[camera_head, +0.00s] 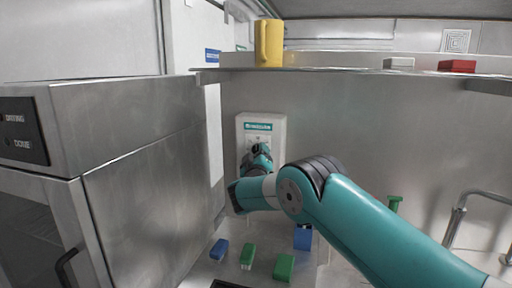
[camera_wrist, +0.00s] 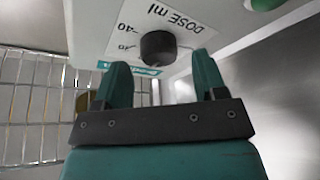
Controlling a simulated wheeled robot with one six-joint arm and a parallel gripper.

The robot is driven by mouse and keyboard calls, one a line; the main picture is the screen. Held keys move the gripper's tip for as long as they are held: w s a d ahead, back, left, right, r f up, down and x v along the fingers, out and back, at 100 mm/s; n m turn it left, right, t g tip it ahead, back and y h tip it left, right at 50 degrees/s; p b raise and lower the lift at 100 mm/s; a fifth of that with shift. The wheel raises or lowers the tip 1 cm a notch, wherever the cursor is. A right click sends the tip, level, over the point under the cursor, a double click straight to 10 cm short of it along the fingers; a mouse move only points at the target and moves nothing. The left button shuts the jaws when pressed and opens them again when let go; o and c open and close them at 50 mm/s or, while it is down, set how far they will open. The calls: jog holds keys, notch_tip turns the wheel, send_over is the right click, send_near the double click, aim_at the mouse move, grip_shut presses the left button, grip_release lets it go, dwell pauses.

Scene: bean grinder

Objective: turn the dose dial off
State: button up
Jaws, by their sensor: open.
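The dose dial (camera_wrist: 158,48) is a round black knob on a white face in the wrist view. The print "DOSE ml" and scale marks such as "40" show around it. The white dispenser (camera_head: 277,132) that bears it hangs on the steel wall in the head view, with a teal label near its top. My gripper (camera_wrist: 162,78) is open in the wrist view. Its two teal fingers stand to either side and short of the dial, with the dial between their lines. Whether they touch it I cannot tell. In the head view my arm hides the dial.
A steel oven-like cabinet (camera_head: 140,165) stands at the left. A shelf (camera_head: 340,70) above holds a yellow mug (camera_head: 268,43) and a red block (camera_head: 457,66). Blue and green blocks (camera_head: 247,256) lie on the counter below. A wire rack (camera_wrist: 30,110) shows at left in the wrist view.

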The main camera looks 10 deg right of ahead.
jog(key=shift+w+d+r, duration=0.15)
jog(key=shift+w, duration=0.35)
jog(key=c, duration=0.9)
